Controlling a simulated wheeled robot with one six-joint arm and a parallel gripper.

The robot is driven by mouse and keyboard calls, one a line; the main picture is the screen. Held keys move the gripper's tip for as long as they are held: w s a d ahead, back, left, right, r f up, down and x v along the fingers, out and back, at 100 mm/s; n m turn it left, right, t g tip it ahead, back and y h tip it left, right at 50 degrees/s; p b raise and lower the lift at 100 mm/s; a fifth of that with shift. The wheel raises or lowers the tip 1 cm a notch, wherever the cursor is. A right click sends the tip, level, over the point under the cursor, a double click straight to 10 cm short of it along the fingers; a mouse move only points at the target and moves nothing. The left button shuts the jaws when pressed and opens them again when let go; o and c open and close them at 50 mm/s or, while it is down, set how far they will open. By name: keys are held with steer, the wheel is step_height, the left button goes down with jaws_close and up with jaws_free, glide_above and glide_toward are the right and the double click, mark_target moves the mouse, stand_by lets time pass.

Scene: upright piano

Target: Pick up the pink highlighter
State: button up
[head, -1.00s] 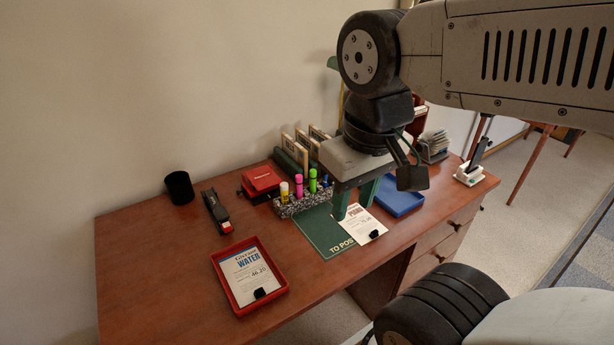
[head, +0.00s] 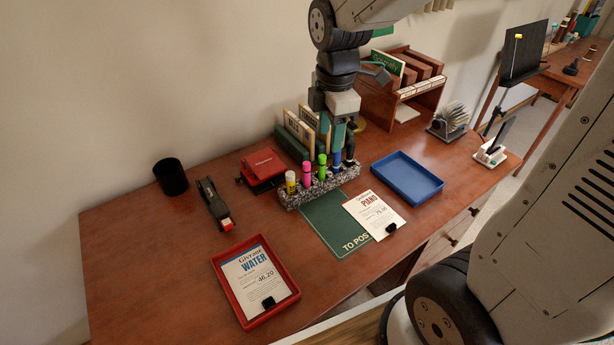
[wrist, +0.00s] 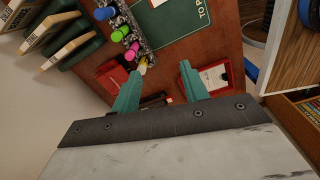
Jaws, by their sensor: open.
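The pink highlighter (head: 306,171) stands upright in a speckled pen holder (head: 291,200), between a yellow marker (head: 290,181) and a green marker (head: 322,165). A blue marker (head: 337,160) is farther right. In the wrist view the pink highlighter (wrist: 132,51) shows left of my gripper's fingers, close to the left fingertip. My gripper (head: 331,138) has teal fingers spread apart with nothing between them. In the head view it hangs above and behind the right half of the holder, to the right of the pink highlighter, apart from it.
A red box (head: 264,167), black stapler (head: 214,205) and black cup (head: 171,177) are left. A red tray (head: 226,294), green mat (head: 335,222) and blue tray (head: 407,178) lie around. The desk's left front is bare.

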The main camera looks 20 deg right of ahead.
mark_target(307, 163)
steer(key=w+f+n, duration=0.2)
steer(key=f+n, duration=0.1)
steer(key=w+a+f+n, duration=0.1)
steer(key=w+f+n, duration=0.2)
steer(key=f, duration=0.1)
steer(key=w+f+n, duration=0.3)
steer(key=shift+w+a+f+n, duration=0.15)
steer(key=shift+w+n, duration=0.1)
steer(key=shift+n, duration=0.05)
step_height(307, 163, down, 8)
steer(key=shift+w+a+f, duration=0.1)
steer(key=shift+w, duration=0.05)
jaws_close()
